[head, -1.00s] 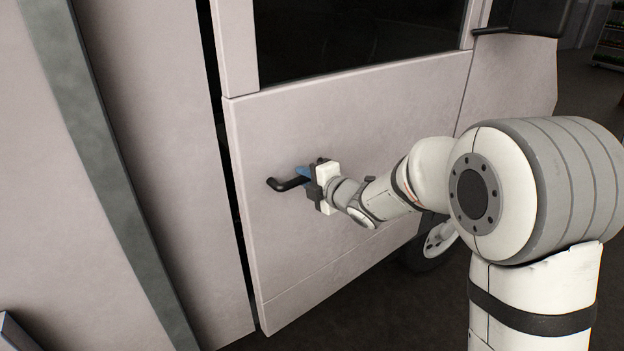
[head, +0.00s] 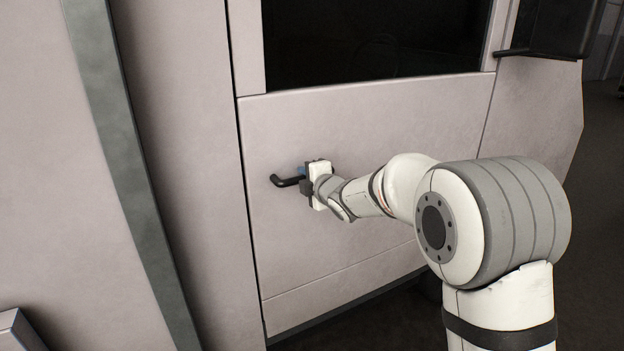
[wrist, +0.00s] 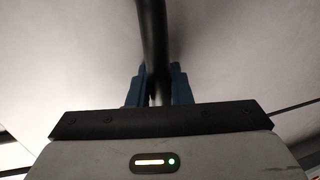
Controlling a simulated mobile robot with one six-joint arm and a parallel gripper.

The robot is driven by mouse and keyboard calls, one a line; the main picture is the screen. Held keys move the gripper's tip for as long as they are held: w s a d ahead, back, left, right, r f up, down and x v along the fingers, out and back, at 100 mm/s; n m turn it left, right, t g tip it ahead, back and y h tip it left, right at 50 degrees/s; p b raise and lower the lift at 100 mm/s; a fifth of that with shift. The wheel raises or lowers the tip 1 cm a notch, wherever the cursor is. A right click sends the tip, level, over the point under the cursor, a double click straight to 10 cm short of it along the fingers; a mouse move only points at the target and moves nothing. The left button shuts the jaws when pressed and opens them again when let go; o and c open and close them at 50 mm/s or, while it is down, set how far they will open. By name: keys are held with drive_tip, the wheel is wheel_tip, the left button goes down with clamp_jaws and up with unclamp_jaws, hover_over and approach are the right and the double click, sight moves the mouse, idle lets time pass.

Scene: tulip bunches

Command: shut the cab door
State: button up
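The pale cab door (head: 375,125) has a dark window above its panel. Its left edge now lies along the body panel with only a thin dark seam between them. A black bar handle (head: 283,181) is on the door's left side. My gripper (head: 303,173) is at the handle's right part. In the wrist view the dark handle (wrist: 153,40) runs between the two blue fingers of my gripper (wrist: 160,78), which are closed in on its sides. The exact finger contact is partly hidden.
The pale body panel (head: 175,130) and a grey-green vertical strip (head: 125,150) stand left of the door. A dark mirror-like box (head: 558,28) juts out at the upper right. Dark floor (head: 595,220) is open at the right.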

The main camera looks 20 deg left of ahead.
drive_tip(key=shift+o, duration=0.7)
drive_tip(key=shift+a+r, duration=0.1)
drive_tip(key=shift+r, duration=0.4)
drive_tip(key=f+b+v, duration=0.1)
drive_tip(key=v, duration=0.6)
drive_tip(key=shift+s+d+b, duration=0.25)
drive_tip(key=shift+d+b, duration=0.1)
drive_tip(key=shift+d, duration=0.05)
drive_tip(key=shift+d+r, duration=0.1)
drive_tip(key=s+d+f+m+h, duration=0.1)
drive_tip(key=s+d+m+h, duration=0.2)
drive_tip(key=d+m, duration=0.35)
drive_tip(key=s+d+f+m+g+h, duration=0.1)
drive_tip(key=s+d+m+h, duration=0.15)
drive_tip(key=d, duration=0.75)
drive_tip(key=s+d+f+m+h, duration=0.2)
drive_tip(key=d+m+h, duration=0.2)
drive_tip(key=d+m, duration=0.3)
drive_tip(key=s+d+f+m+g, duration=0.2)
drive_tip(key=s+d+m, duration=0.1)
drive_tip(key=s, duration=0.4)
drive_tip(key=s+d+f+m+g+h, duration=0.1)
drive_tip(key=s+d+f+m+g, duration=0.1)
drive_tip(key=s, duration=0.6)
drive_tip(key=s+d+f+m+g, duration=0.2)
drive_tip(key=s+d+m, duration=0.3)
drive_tip(key=s, duration=0.3)
drive_tip(key=shift+d+f+m+g, duration=0.3)
drive_tip(key=shift+m+g, duration=0.1)
drive_tip(key=shift+g, duration=0.4)
